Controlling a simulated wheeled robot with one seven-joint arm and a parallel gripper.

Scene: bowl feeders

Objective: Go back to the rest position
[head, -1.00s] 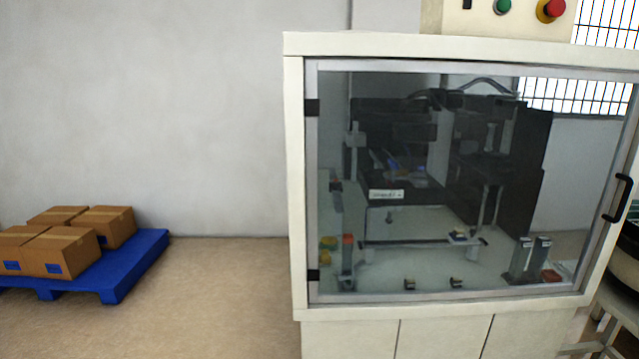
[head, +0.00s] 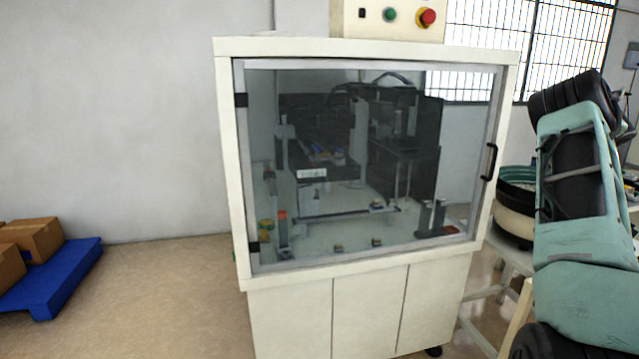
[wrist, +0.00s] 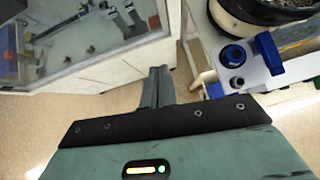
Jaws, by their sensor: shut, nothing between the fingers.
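My gripper (wrist: 160,75) shows in the wrist view with its two dark fingers together and nothing between them. It hangs over the floor, between the machine cabinet and the feeder stand, and touches neither in that view. In the head view my teal and black arm stands at the right edge; the gripper's fingers cannot be made out there.
A white machine cabinet (head: 290,300) with a closed glass door stands ahead. A bowl feeder (head: 515,205) is at its right, partly behind my arm. A blue pallet (head: 60,275) with cartons (head: 35,238) lies at the left. Floor between pallet and cabinet is clear.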

